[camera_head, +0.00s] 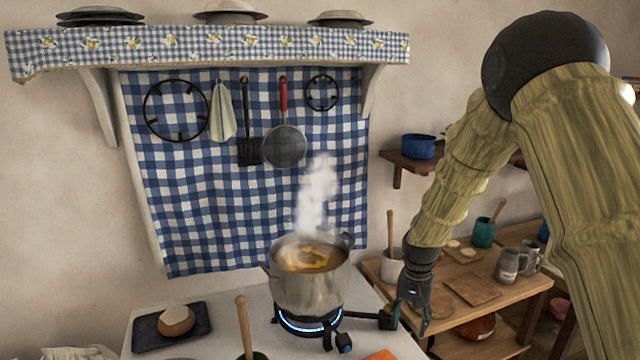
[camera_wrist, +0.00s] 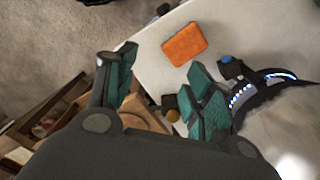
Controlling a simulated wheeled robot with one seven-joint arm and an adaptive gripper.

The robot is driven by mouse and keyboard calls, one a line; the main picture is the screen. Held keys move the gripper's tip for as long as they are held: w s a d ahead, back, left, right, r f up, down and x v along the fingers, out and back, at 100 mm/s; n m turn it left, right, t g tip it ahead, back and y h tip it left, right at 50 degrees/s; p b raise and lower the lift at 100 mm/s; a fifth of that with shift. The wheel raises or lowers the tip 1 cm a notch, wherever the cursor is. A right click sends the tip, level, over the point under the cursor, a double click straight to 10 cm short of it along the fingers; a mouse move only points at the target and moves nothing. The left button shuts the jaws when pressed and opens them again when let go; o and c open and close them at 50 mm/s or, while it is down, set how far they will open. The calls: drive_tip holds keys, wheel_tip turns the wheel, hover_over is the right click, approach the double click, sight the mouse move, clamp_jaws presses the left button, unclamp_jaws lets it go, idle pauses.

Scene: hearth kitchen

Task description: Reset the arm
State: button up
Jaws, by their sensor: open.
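My gripper (camera_head: 412,318) is at the end of my arm, right of the stove and beside the right edge of the white counter. In the wrist view its teal-padded fingers (camera_wrist: 160,98) are spread apart with nothing held between them. A steaming metal pot (camera_head: 308,285) with orange-yellow contents stands on a lit burner (camera_head: 308,325) with a blue glowing ring. The burner's ring also shows close to one finger in the wrist view (camera_wrist: 262,85). An orange block or sponge (camera_wrist: 185,44) lies on the counter (camera_wrist: 150,48); only its edge shows in the head view (camera_head: 381,355).
A wooden side table (camera_head: 505,297) with mugs (camera_head: 508,265), boards and a teal pot (camera_head: 483,233) stands right of the counter, behind my gripper. A bread roll (camera_head: 176,320) sits on a dark tray at left. A shelf (camera_head: 215,50) and hanging utensils are above.

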drive_tip(key=s+f+n+b, duration=0.1)
drive_tip(key=s+f+b, duration=0.1)
drive_tip(key=s+f, duration=0.65)
drive_tip(key=s+f+n+b, duration=0.15)
drive_tip(key=s+f, duration=0.35)
drive_tip(key=f, duration=0.6)
drive_tip(key=s+f+b, duration=0.2)
drive_tip(key=s+f, duration=0.5)
drive_tip(key=f, duration=0.3)
drive_tip(key=s+f+n+b, duration=0.1)
drive_tip(key=s+f, duration=0.4)
drive_tip(key=s, duration=0.7)
drive_tip(key=s+f+n+b, duration=0.1)
drive_tip(key=s+f+b, duration=0.2)
drive_tip(key=s, duration=0.9)
wheel_tip(320, 180, down, 2)
drive_tip(key=shift+a+f, duration=0.15)
